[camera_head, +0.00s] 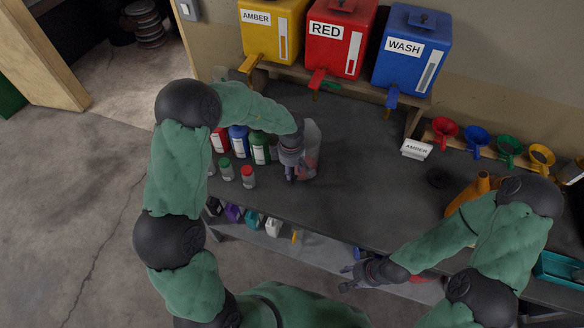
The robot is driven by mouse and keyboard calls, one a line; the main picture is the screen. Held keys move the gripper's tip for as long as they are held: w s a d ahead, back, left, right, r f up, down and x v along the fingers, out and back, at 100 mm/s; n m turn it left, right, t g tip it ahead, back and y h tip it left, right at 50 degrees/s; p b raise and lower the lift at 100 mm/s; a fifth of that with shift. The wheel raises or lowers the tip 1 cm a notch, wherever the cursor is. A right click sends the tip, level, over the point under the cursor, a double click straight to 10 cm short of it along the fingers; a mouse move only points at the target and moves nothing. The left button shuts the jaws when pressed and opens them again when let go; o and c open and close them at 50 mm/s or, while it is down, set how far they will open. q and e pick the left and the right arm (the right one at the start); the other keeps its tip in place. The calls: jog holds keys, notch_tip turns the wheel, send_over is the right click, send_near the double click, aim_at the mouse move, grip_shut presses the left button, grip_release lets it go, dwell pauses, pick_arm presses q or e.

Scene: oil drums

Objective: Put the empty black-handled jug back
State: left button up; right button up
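A clear jug-like container (314,134) with a reddish tint low down stands on the dark bench top, right behind my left gripper. My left gripper (299,177) points down in front of it and hides much of it, including any handle. I cannot tell whether the fingers hold it or are only beside it. My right gripper (344,277) is by the bench's front edge, with its fingers apart and nothing visible between them.
Yellow AMBER (272,30), red RED (338,42) and blue WASH (410,52) tanks stand on a rear shelf. Bottles (258,148) crowd left of my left gripper. Coloured funnels (477,137) and an orange jug (470,190) are at the right. The bench (365,190) is clear in the middle.

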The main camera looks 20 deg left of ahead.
pick_arm(q)
jog(key=r, duration=0.4)
jog(key=r+p, duration=0.1)
jog(key=r, duration=0.7)
jog(key=shift+s+r+p, duration=0.15)
jog(key=shift+s+p, duration=0.15)
